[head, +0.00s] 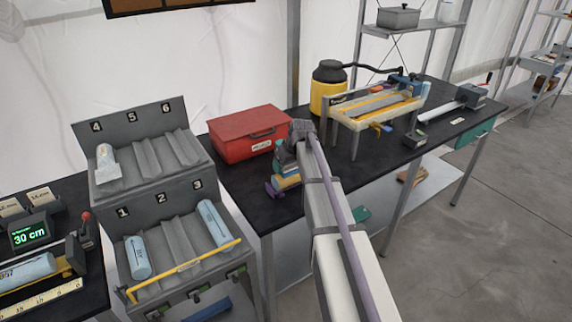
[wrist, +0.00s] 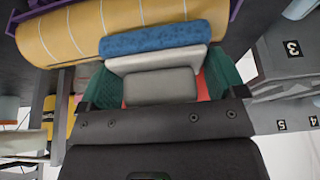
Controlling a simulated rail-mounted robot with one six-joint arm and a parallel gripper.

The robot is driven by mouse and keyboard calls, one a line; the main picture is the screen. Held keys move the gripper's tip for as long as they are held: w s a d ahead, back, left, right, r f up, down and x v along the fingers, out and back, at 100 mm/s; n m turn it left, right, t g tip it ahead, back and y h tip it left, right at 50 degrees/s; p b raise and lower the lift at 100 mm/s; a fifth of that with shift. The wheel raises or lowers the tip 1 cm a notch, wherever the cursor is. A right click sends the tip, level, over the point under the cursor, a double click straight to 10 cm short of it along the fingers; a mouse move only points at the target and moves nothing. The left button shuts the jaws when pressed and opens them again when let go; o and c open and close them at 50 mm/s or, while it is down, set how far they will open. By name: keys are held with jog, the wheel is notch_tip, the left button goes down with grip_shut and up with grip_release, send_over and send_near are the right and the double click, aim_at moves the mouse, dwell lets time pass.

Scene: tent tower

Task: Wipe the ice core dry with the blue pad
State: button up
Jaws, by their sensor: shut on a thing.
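My gripper (wrist: 162,78) has its green fingers shut on the grey back of the blue pad (wrist: 165,38). The pad's blue face points towards a yellow-tan cylinder (wrist: 75,35) with dashed pale lines, which appears to be the ice core. That cylinder lies in a purple cradle (wrist: 236,22). The pad is right at the cylinder's side; I cannot tell whether they touch. In the head view my gripper (head: 287,160) is over the black bench, with the yellow cylinder (head: 289,182) and the purple cradle (head: 272,191) just below it, partly hidden by my arm.
A red case (head: 240,130) stands close behind my gripper. A grey numbered rack (head: 150,160) to the left holds pale blue cores (head: 138,257). A yellow-black container (head: 327,92) and a tray stand (head: 375,110) are to the right on the bench.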

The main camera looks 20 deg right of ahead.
dwell(0.3)
jog(key=shift+w+d, duration=0.2)
jog(key=shift+d, duration=0.8)
jog(key=shift+w+d, duration=0.15)
jog(key=shift+d, duration=0.8)
jog(key=shift+w+d, duration=0.2)
jog(key=shift+d, duration=0.8)
jog(key=shift+w+d, duration=0.15)
jog(key=shift+d, duration=0.8)
jog(key=shift+w+d, duration=0.15)
jog(key=shift+d, duration=0.85)
jog(key=shift+w+d, duration=0.15)
jog(key=shift+d, duration=0.85)
jog(key=shift+a, duration=0.1)
jog(key=shift+s+a, duration=0.2)
jog(key=shift+a, duration=0.75)
jog(key=shift+s+a, duration=0.15)
jog(key=shift+a, duration=0.8)
